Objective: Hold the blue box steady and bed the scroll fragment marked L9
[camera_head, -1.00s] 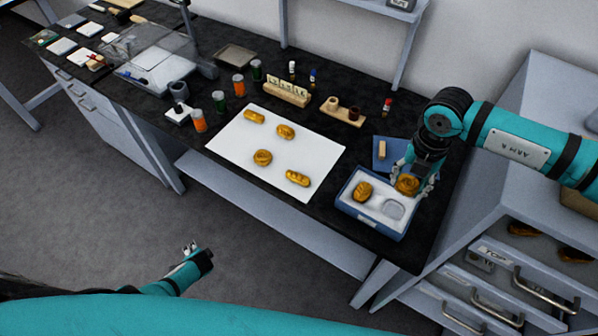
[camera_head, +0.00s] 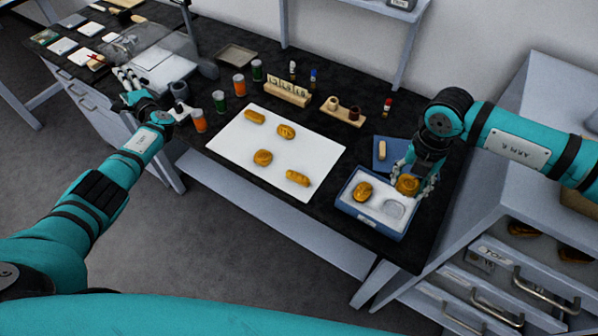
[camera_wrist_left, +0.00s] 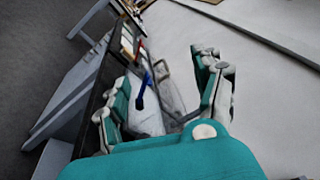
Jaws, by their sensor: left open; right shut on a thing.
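The blue box (camera_head: 368,221) stands at the right end of the black bench, with a white bed inside. A gold fragment (camera_head: 362,191) lies at its left; a grey round recess (camera_head: 394,208) shows empty. My right gripper (camera_head: 412,181) is shut on another gold fragment (camera_head: 407,185) at the box's back right. Whether that fragment touches the bed is unclear. Several gold fragments lie on a white sheet (camera_head: 235,152), including ones at the back (camera_head: 286,131) and front (camera_head: 297,178). No L9 mark is legible. My left gripper (camera_head: 124,76) is open and empty over the bench's left part; its fingers also show in the left wrist view (camera_wrist_left: 163,72).
A wooden rack (camera_head: 287,93) and small holder (camera_head: 343,112) stand behind the sheet. A blue tray (camera_head: 380,163) lies behind the box. A drawer cabinet (camera_head: 500,255) stands at right.

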